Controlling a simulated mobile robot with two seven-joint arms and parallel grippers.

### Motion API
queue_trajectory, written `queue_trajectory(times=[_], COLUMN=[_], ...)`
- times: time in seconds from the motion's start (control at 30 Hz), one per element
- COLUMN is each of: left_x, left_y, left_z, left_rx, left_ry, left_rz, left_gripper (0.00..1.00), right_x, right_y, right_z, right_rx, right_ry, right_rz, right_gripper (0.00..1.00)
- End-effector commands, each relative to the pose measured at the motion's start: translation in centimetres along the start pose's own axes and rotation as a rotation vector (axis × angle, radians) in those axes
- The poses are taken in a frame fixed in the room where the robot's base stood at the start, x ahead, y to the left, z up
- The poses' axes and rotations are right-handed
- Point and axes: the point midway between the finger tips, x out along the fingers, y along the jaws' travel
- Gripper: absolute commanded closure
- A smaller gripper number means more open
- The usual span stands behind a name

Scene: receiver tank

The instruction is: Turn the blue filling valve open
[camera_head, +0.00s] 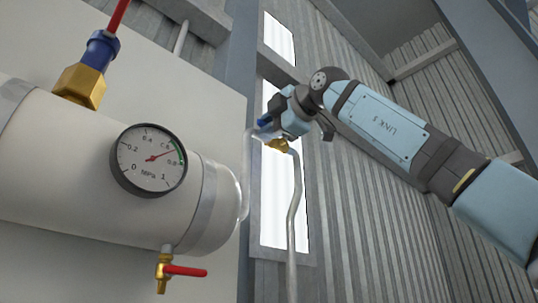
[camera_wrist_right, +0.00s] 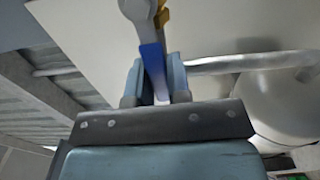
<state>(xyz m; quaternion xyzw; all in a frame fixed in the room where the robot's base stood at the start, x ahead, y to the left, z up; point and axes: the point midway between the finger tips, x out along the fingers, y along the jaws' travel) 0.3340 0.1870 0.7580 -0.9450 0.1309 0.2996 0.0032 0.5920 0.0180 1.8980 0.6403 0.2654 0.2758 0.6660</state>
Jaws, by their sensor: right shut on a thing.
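The blue filling valve shows in the head view as a small blue handle (camera_head: 264,121) and a brass body (camera_head: 278,146) on a thin grey pipe. My right gripper (camera_head: 277,118) is at the valve, its fingers around the handle. In the right wrist view, the blue handle (camera_wrist_right: 152,60) stands between the two fingers of my right gripper (camera_wrist_right: 154,82), which is shut on it. Part of the brass body (camera_wrist_right: 162,17) shows behind the handle. The fingers hide part of the handle in the head view. My left gripper is not in view.
A white tank (camera_head: 60,165) with a round pressure gauge (camera_head: 149,160) fills the left. A red-handled drain valve (camera_head: 185,271) hangs below it. A blue and brass fitting (camera_head: 90,70) with a red hose is on top. A grey post (camera_head: 236,75) stands behind the valve.

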Motion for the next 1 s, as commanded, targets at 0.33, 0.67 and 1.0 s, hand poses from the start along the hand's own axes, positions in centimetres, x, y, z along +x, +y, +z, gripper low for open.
queue_trajectory(times=[0.33, 0.67, 1.0], left_x=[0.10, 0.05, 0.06], left_y=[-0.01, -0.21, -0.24], left_z=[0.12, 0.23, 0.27], left_rx=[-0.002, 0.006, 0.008], left_ry=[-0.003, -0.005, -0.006], left_rz=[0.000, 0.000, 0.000], left_gripper=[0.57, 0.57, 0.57], right_x=[-0.06, -0.08, -0.02], right_y=[0.45, 0.50, 0.39], right_z=[0.12, 0.14, 0.07], right_rx=[0.056, 0.057, 0.055], right_ry=[-0.001, -0.001, 0.000], right_rz=[0.003, 0.004, 0.001], right_gripper=[1.00, 0.80, 0.56])
